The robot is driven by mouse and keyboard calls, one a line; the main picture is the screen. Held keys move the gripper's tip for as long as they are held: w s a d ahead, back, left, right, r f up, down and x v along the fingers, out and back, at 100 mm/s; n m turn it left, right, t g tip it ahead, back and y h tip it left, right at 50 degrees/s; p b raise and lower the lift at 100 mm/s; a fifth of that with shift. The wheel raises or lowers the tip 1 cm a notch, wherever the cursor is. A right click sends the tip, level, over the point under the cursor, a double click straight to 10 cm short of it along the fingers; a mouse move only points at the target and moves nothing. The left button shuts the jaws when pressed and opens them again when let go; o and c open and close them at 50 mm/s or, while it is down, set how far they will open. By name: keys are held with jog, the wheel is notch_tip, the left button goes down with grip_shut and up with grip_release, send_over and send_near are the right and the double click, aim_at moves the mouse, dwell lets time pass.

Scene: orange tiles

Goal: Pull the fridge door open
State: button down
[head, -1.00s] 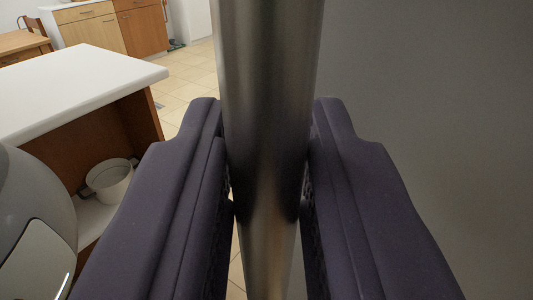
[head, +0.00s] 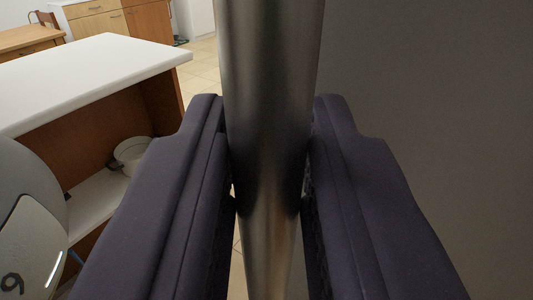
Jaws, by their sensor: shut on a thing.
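The fridge door's handle (head: 268,70) is a thick, upright metal bar that runs from top to bottom through the middle of the view. My gripper (head: 266,165) is shut on it, with one dark purple finger on each side of the bar. The grey fridge door (head: 430,90) fills the right side, close beside the right finger. Its edges and the rest of the fridge are out of view, so I cannot tell how far the door stands open.
A counter with a white top (head: 80,75) and brown open shelves stands at the left. A white pot (head: 132,153) sits on its shelf. Tiled floor (head: 203,65) shows between counter and handle. Wooden cabinets (head: 115,28) and a table (head: 25,38) are farther back.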

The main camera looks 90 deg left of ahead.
jog(key=c, duration=1.1)
grip_release()
jog(key=d, duration=0.7)
jog(key=shift+w+d+p, duration=0.2)
jog(key=shift+d+p, duration=0.1)
jog(key=shift+d, duration=0.1)
